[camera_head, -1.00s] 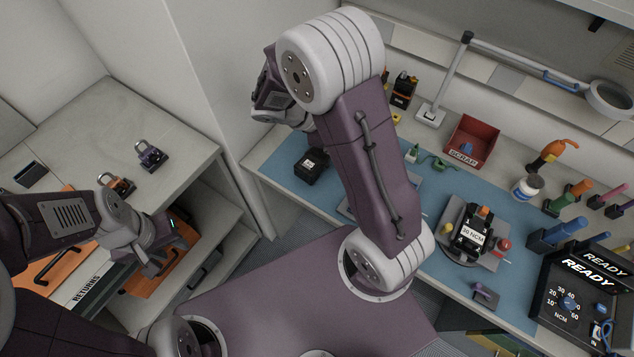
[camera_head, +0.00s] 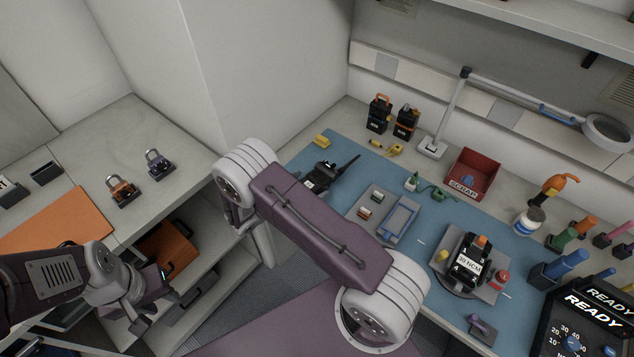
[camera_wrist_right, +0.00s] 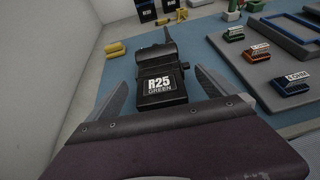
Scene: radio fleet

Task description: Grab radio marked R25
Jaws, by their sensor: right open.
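The radio marked R25 GREEN (camera_wrist_right: 159,84) is black with a white label and an antenna pointing away. It lies on the blue mat in the right wrist view, and it shows in the head view (camera_head: 322,177), partly hidden by my right arm. My right gripper (camera_wrist_right: 161,92) is open, with one finger on either side of the radio's near end. I cannot tell whether the fingers touch it. In the head view my right gripper is hidden behind its arm. My left gripper (camera_head: 150,308) is low at the left, by the shelf unit, and its jaws are unclear.
A grey tray (camera_head: 364,226) with small labelled blocks lies right of the radio. A yellow block (camera_head: 321,141) and black packs (camera_head: 378,114) stand beyond it. A red scrap bin (camera_head: 474,174) and a fixture (camera_head: 471,262) are farther right. Padlocks (camera_head: 123,190) sit on the left counter.

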